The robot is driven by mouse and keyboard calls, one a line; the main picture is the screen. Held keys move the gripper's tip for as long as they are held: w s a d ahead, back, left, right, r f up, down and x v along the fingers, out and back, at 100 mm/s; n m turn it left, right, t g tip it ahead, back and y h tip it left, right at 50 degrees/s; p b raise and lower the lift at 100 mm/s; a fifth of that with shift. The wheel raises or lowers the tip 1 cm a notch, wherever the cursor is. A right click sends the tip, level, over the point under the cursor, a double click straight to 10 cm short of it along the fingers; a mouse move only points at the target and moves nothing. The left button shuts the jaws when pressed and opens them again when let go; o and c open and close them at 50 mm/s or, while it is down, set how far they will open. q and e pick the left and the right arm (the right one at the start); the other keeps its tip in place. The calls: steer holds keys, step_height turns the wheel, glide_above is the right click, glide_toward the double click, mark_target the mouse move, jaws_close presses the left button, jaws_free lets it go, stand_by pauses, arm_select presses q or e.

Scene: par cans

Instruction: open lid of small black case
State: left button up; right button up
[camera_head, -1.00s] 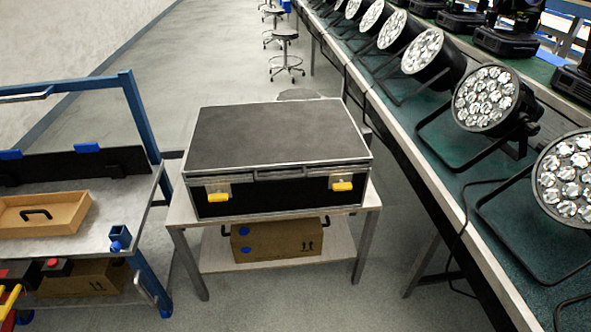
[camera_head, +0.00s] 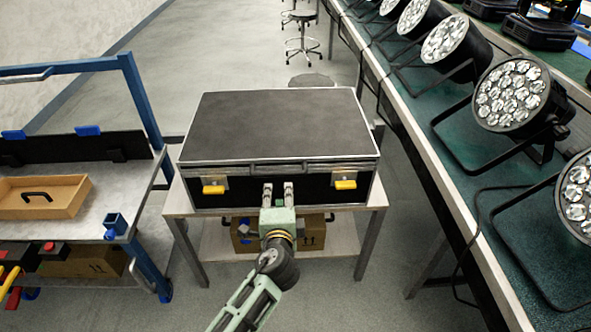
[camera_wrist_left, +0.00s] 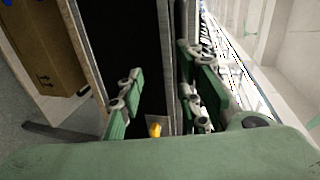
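The black case (camera_head: 275,125) with silver edges stands on a small table, its lid closed. Two yellow latches show on its front, a left latch (camera_head: 213,189) and a right latch (camera_head: 346,185). My left gripper (camera_head: 278,187) is in front of the case, between the latches and just below the lid's front handle (camera_head: 277,169). In the left wrist view the gripper (camera_wrist_left: 160,65) is open with its fingers apart and nothing between them gripped. The black front (camera_wrist_left: 130,45) and one yellow latch (camera_wrist_left: 155,130) show there. I cannot tell whether the fingertips touch the case. My right gripper is not in view.
The small table (camera_head: 345,220) holds a cardboard box (camera_head: 312,236) on its lower shelf. A blue-framed cart with a wooden tray (camera_head: 70,205) stands at left. A long green bench (camera_head: 455,205) with par cans (camera_head: 512,93) runs along the right. Stools stand behind.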

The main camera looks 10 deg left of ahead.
mark_target(279, 176)
arm_select(q)
steer(key=shift+t, duration=0.3)
steer(key=w, duration=0.2)
steer(key=w+a+r, duration=0.1)
steer(key=w, duration=0.2)
steer(key=w+a, duration=0.1)
steer(key=w, duration=0.2)
steer(key=shift+r, duration=0.15)
steer(key=shift+s, duration=0.1)
jaws_close()
